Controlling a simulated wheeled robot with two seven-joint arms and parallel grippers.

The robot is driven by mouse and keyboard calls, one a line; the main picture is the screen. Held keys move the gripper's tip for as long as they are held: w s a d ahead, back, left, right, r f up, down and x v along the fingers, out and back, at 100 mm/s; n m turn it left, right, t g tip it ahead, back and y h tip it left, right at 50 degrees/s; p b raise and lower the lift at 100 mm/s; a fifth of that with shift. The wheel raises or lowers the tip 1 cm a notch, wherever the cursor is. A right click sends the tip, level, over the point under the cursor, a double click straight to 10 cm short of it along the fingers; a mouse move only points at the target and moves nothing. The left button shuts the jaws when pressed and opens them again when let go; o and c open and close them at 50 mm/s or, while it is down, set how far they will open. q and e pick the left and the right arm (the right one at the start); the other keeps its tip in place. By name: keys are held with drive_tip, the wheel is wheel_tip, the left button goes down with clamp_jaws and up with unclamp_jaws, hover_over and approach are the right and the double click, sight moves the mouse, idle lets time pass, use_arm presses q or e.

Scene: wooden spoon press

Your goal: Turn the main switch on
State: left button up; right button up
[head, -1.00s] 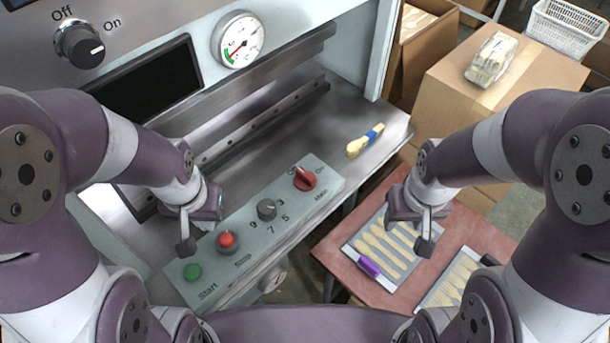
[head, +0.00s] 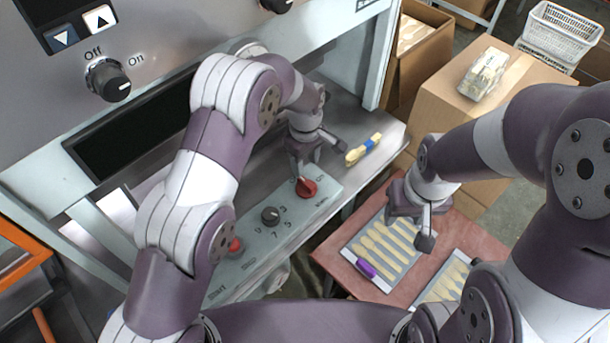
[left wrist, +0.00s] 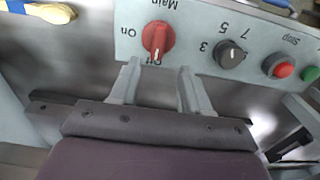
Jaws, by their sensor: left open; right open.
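The red main switch (head: 307,188) sits at the far right end of the grey control panel (head: 262,247). In the left wrist view the red knob (left wrist: 158,38) has its grip lying along the line to the "Off" mark; "On" is to its left. My left gripper (head: 310,168) is over the panel's back edge, just behind the switch. In the left wrist view its two open fingers (left wrist: 157,78) point at the knob, apart from each other, with nothing between them. My right gripper (head: 415,222) is open and empty above the red table at the right.
The panel also has a dark numbered dial (head: 270,216) and a red stop button (head: 235,244). A bundle of wooden spoons with a blue band (head: 368,146) lies on the metal ledge. A tray of spoons (head: 378,277) lies on the red table (head: 335,253).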

sight(306, 181)
use_arm(q)
drive_tip(key=f+p, duration=0.1)
drive_tip(key=f, duration=0.2)
drive_tip(key=f+p, duration=0.1)
drive_tip(key=f, duration=0.3)
drive_tip(key=shift+w+d+f, duration=0.15)
drive_tip(key=shift+w, duration=0.05)
drive_tip(key=shift+s+f, duration=0.1)
drive_tip(key=shift+f, duration=0.45)
drive_tip(key=shift+c, duration=0.9)
clamp_jaws()
